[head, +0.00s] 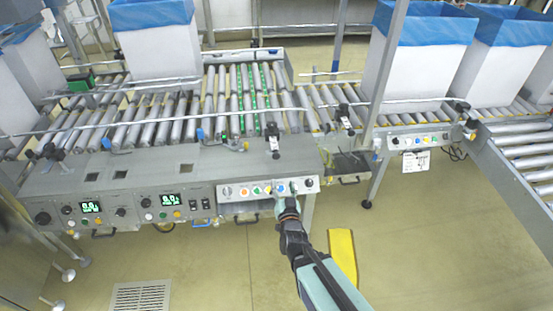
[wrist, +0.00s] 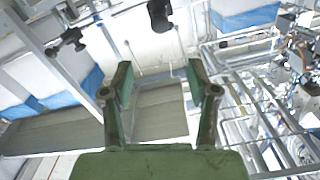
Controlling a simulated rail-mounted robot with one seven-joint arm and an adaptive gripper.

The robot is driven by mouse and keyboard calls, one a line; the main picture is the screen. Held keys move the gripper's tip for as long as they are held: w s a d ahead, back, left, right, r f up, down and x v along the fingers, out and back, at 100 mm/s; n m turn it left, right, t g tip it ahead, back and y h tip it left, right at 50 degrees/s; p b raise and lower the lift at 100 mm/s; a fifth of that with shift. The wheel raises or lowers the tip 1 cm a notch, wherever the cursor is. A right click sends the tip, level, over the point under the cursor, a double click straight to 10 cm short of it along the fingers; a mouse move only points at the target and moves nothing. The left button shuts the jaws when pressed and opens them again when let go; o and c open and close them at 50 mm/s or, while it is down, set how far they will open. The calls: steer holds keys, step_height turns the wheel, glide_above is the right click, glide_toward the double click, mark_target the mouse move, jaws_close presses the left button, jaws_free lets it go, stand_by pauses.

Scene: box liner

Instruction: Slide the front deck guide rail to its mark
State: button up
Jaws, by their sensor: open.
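The front guide rail (head: 165,122) is a thin, pale metal bar running across the front of the roller deck. Black clamp knobs stand near it, one (head: 272,132) at its right part and one (head: 50,152) at its left end. I cannot make out its mark. My gripper (head: 283,198) is in front of the control panel, low and to the right, apart from the rail. In the wrist view my gripper (wrist: 160,78) shows two green fingers spread apart with nothing between them. A black knob (wrist: 160,15) shows beyond the fingertips.
A button panel (head: 268,188) and grey deck (head: 180,165) edge lie close to my gripper. White boxes with blue liners (head: 155,40) stand on the rollers, several more at right (head: 420,60). A yellow floor piece (head: 342,255) lies beside my arm. The front floor is mostly clear.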

mark_target(277, 157)
steer(key=b+x, duration=1.3)
steer(key=x, duration=0.2)
steer(key=shift+w, duration=0.4)
